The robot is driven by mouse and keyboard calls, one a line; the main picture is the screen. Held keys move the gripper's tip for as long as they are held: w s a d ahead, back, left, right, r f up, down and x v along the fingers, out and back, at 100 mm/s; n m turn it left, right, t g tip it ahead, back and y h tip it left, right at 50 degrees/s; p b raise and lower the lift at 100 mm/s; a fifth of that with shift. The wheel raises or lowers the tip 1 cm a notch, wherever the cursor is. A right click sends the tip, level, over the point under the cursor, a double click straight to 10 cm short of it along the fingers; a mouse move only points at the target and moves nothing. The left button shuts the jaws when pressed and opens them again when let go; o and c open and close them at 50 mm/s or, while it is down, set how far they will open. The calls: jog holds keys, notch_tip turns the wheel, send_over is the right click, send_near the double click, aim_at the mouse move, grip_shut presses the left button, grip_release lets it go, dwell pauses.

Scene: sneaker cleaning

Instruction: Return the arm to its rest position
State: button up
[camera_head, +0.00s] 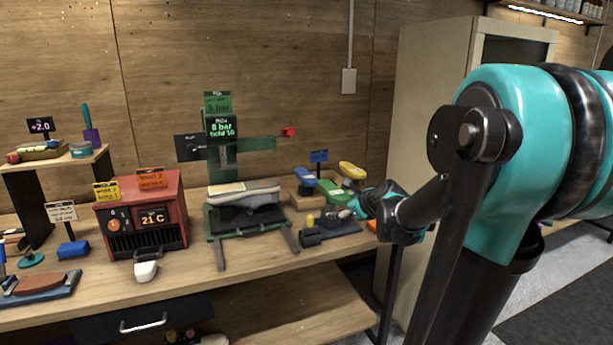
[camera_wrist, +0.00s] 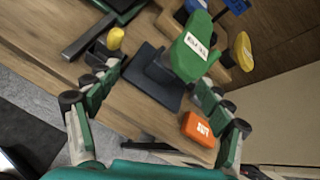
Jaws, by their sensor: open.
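My gripper (camera_wrist: 158,112) is open and empty in the wrist view, its two green and black fingers spread wide above the bench. A green brush-like thing with a white label (camera_wrist: 194,50) stands on a dark base (camera_wrist: 160,84) beyond and between the fingertips. In the head view my gripper (camera_head: 352,210) is at the right end of the bench, near the same green-topped thing (camera_head: 333,191). My teal and black arm (camera_head: 500,150) reaches in from the right and hides part of the bench end.
An orange box (camera_wrist: 200,129) lies near the right finger. A yellow knob (camera_wrist: 116,38) is by the left finger. A green press (camera_head: 222,140) holding a sneaker (camera_head: 243,192) and a red heater (camera_head: 140,215) stand further left on the bench (camera_head: 200,277). A cabinet (camera_head: 430,100) stands behind.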

jog(key=s+d+f+n+g+h, duration=0.1)
jog(key=s+f+n+g+h, duration=0.1)
jog(key=s+f+n, duration=0.7)
jog(key=s+d+f+n+g+h, duration=0.1)
jog(key=s+f+n+g, duration=0.4)
jog(key=s+n, duration=1.2)
jog(key=shift+s+d+f+n+h, duration=0.35)
jog(key=shift+f+h, duration=0.35)
jog(key=shift+f, duration=1.5)
jog(key=shift+w, duration=0.1)
jog(key=shift+c, duration=0.4)
